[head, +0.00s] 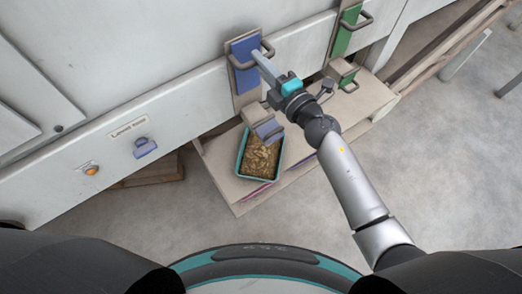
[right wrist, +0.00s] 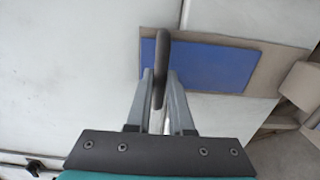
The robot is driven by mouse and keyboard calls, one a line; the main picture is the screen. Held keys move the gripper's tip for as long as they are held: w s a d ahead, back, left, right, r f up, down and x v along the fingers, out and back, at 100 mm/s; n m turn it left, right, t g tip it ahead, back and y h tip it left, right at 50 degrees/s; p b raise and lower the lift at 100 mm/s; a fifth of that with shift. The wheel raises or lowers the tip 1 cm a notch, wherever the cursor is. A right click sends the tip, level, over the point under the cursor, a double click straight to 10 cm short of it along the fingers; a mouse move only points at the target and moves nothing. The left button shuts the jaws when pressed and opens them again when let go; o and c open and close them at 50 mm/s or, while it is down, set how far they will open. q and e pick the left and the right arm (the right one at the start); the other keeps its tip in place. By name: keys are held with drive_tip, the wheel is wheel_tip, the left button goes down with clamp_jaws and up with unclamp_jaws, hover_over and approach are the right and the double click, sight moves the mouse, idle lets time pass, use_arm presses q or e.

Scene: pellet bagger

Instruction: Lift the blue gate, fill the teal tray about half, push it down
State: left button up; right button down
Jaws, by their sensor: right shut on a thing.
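The blue gate (head: 243,79) sits in the upper part of a tan frame on the machine wall, with bare frame below it. It also shows in the right wrist view (right wrist: 215,66). My right gripper (head: 258,58) is shut on the gate's dark bar handle (right wrist: 163,55), with a finger on each side of it. The teal tray (head: 239,168) stands on the shelf below the blue-lipped spout (head: 267,129). Brown pellets (head: 261,157) cover its floor; their depth is hard to judge, and the spout hides its far end. My left gripper is not in view.
A green gate (head: 347,30) with its own handle and spout is to the right. The tan shelf (head: 377,99) is bare right of the tray. A blue knob (head: 145,147) and an orange button (head: 91,170) are on the wall at left.

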idle(0.4)
wheel_tip(320, 180, down, 5)
drive_tip(key=b, duration=0.4)
drive_tip(key=shift+r, duration=0.1)
drive_tip(key=c, duration=1.2)
unclamp_jaws()
drive_tip(key=shift+c, duration=0.2)
drive_tip(key=shift+o, duration=0.8)
drive_tip(key=o, duration=0.4)
drive_tip(key=shift+r, duration=0.1)
drive_tip(key=shift+o, duration=0.2)
drive_tip(key=v, duration=0.7)
